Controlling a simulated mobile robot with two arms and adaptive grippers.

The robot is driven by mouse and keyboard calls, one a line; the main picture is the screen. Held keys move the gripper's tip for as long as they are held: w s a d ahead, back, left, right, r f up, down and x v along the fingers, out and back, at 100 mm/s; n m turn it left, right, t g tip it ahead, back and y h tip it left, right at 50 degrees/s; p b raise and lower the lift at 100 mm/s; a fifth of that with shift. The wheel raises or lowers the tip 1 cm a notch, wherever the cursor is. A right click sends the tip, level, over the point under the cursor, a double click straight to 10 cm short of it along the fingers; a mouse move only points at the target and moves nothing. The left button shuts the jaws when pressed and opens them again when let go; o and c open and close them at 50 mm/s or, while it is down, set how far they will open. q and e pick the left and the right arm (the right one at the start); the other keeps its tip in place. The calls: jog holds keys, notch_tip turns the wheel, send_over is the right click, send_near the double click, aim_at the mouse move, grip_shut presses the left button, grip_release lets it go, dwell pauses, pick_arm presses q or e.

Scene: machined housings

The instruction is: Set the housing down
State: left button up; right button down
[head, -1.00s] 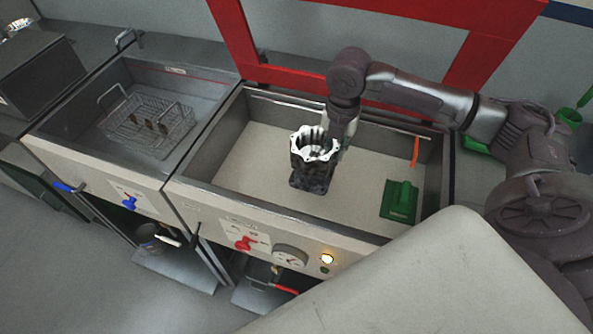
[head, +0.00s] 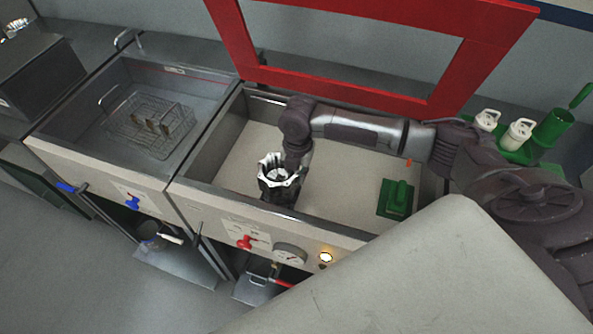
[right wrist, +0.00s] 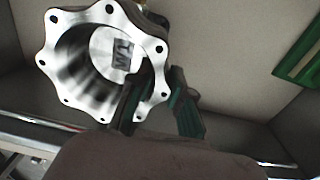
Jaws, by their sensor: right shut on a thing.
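The housing (head: 268,186) is a silvery, hollow cylinder with a scalloped, bolt-holed flange on top and a darker lower part. It is upright inside the right-hand tank (head: 330,229), near its front wall. My right gripper (head: 296,168) is shut on its right side. The right wrist view shows the housing's open flange (right wrist: 47,56), with a dark mark on a pale round face inside. The gripper's fingers (right wrist: 158,103) are at the flange's edge. Whether the housing's base touches the tank floor cannot be told. My left gripper is not in view.
A green block with a handle (head: 396,198) sits at the tank's right end. The left tank holds a wire basket (head: 150,122). A red frame (head: 350,82) stands behind. A green holder with white bottles (head: 520,133) is at right. The tank floor between housing and green block is clear.

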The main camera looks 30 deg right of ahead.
jog(key=shift+w, duration=0.1)
jog(key=c, duration=1.1)
grip_release()
jog(key=shift+r, duration=0.45)
jog(key=r+b, duration=0.1)
jog(key=r, duration=1)
jog(key=shift+s+r+b, duration=0.15)
jog(key=shift+s+b, duration=0.05)
jog(key=shift+b, duration=0.1)
